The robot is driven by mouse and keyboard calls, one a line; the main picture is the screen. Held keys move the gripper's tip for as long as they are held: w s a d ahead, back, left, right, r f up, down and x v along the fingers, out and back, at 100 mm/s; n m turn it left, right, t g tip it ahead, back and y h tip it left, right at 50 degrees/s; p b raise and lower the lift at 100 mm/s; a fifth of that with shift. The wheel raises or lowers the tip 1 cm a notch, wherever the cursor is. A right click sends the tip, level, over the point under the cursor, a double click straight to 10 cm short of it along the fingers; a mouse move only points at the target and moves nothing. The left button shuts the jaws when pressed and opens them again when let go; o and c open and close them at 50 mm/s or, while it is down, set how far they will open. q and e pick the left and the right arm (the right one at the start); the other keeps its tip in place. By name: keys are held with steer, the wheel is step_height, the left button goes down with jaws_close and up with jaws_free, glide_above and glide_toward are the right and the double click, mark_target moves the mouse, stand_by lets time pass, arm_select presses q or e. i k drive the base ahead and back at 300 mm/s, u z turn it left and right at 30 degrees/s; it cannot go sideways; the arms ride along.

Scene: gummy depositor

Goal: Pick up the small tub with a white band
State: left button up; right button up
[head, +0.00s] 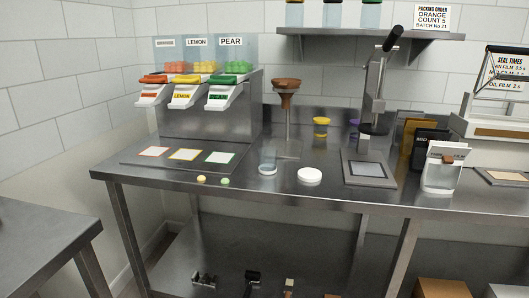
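I cannot clearly tell which tub carries a white band. A small clear, pale-rimmed tub (267,165) stands on the steel counter, left of a round white lid or disc (310,175). Neither of my grippers is in view.
The dispenser (210,110) with orange, yellow and green spouts stands left, with a brown funnel stand (286,100) beside it. Two gummies, one yellow (201,179), lie near the counter's front edge.

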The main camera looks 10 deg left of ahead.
mark_target(267, 155)
steer(key=k, duration=0.6)
steer(key=z, duration=0.6)
steer(key=i, duration=1.85)
steer(key=u, duration=0.8)
steer(key=i, duration=0.3)
steer(key=z, duration=0.05)
